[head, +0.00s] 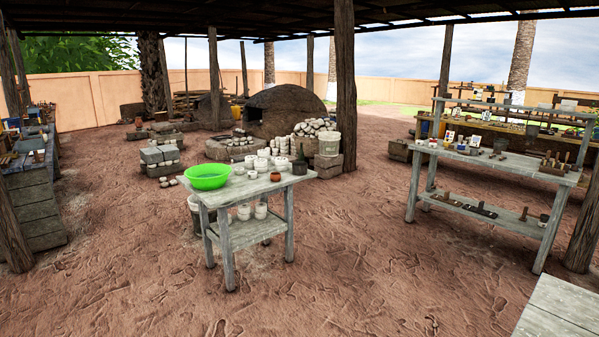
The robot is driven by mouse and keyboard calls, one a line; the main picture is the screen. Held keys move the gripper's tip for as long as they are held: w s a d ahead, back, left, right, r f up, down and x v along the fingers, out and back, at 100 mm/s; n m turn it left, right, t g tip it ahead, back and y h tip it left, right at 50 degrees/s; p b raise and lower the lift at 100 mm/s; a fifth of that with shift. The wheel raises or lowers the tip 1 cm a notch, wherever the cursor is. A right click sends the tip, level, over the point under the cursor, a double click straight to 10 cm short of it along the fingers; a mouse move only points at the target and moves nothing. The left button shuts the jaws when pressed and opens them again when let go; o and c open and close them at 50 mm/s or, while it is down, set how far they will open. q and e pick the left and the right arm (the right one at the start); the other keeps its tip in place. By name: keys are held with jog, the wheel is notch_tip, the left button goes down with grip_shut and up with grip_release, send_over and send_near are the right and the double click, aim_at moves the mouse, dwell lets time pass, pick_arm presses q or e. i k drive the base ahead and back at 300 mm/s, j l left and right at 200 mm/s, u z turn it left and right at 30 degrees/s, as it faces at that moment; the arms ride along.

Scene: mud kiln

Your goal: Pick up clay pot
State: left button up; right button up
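A small orange-brown clay pot (275,177) stands upright near the front edge of the grey wooden table (237,192) in the middle of the view. A bright green bowl (207,176) sits to its left on the same table. Several white pots (262,163) and a dark green vessel (300,166) stand behind it. Neither of my grippers shows in the head view.
White containers stand on the table's lower shelf (245,232), with a bucket (196,214) beside its left legs. A tool bench (498,164) stands right, a workbench (33,190) left, and a pale tabletop (560,310) at lower right. Open dirt floor (330,290) lies in front.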

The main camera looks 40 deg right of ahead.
aim_at(275, 176)
jog(key=i+l+z, duration=0.35)
jog(key=i, duration=0.25)
jog(key=i+z, duration=0.35)
jog(key=i, duration=0.25)
